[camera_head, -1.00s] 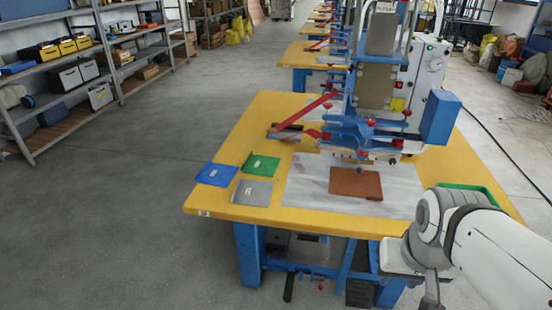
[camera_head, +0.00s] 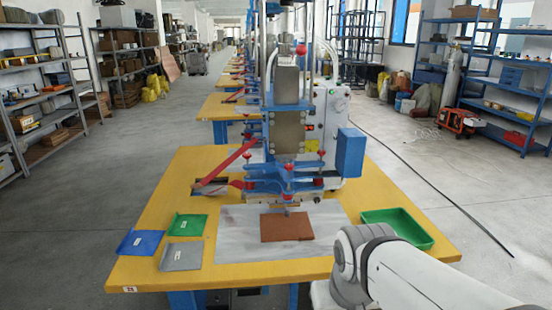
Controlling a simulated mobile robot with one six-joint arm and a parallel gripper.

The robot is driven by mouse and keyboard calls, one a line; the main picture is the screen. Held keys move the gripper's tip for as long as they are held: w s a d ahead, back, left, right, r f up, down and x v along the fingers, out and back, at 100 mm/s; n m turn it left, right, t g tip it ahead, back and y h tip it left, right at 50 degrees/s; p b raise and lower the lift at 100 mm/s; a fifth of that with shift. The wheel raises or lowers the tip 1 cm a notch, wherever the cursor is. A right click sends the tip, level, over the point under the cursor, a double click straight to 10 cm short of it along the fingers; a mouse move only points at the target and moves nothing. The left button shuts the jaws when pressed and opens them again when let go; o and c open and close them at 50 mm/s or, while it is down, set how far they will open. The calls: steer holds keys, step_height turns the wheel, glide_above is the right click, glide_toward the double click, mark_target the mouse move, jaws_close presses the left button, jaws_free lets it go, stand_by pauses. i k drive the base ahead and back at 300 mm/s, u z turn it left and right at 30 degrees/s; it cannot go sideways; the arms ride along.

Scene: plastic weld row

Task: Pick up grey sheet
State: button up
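The grey sheet (camera_head: 182,256) lies flat on the yellow table (camera_head: 140,272), near its front left edge, with a small white label on it. A blue sheet (camera_head: 140,243) lies to its left and a green sheet (camera_head: 188,225) lies behind it, both labelled. My arm comes in from the lower right, well to the right of the grey sheet. My gripper is outside the picture, so its state does not show.
A brown sheet (camera_head: 287,227) lies on a pale mat (camera_head: 240,266) under the blue welding press (camera_head: 290,180). A green tray (camera_head: 412,236) stands at the table's right, close to my arm. Open floor (camera_head: 60,235) lies left of the table.

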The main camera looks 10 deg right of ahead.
mark_target(185, 256)
steer(key=z, duration=0.05)
steer(key=k, duration=1.1)
steer(key=u, duration=1.05)
steer(key=i, duration=1.25)
steer(key=u, duration=0.35)
steer(key=i, duration=1.55)
steer(key=z, duration=0.8)
steer(key=k, duration=0.7)
steer(key=z, duration=0.2)
steer(key=i, duration=0.25)
steer(key=u, duration=0.1)
